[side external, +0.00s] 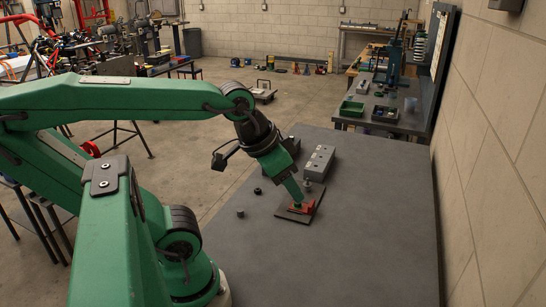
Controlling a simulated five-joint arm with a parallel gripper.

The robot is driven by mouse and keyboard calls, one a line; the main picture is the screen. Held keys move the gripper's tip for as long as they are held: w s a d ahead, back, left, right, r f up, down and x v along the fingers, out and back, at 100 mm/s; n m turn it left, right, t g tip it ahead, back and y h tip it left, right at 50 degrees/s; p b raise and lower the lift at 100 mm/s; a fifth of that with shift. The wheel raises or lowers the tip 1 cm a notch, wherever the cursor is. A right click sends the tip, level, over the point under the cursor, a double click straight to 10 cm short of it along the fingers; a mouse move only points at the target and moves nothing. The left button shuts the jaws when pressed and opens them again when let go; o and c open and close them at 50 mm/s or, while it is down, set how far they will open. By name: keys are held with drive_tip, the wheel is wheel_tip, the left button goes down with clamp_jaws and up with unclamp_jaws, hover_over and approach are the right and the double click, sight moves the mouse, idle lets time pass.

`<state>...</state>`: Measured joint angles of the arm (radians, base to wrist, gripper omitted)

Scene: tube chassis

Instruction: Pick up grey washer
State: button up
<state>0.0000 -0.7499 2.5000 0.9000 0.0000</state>
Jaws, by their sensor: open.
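I cannot tell for certain which small part is the grey washer. A small grey round piece (308,186) stands by the far edge of a dark flat plate (314,203). Two small dark round pieces, one (258,191) and another (240,212), lie on the bench to the left. My gripper (298,204) is open and points down over the plate, just left of and nearer than the grey round piece. A red piece (307,209) shows on the plate at the gripper's tip. Contact at the fingertips is too small to tell.
A grey block with holes (319,161) lies behind the plate on the grey bench (385,230). The bench's right and near parts are clear. A concrete wall (500,150) rises at right. A back bench holds a green bin (351,109).

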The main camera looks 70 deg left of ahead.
drive_tip(key=shift+o, duration=1.1)
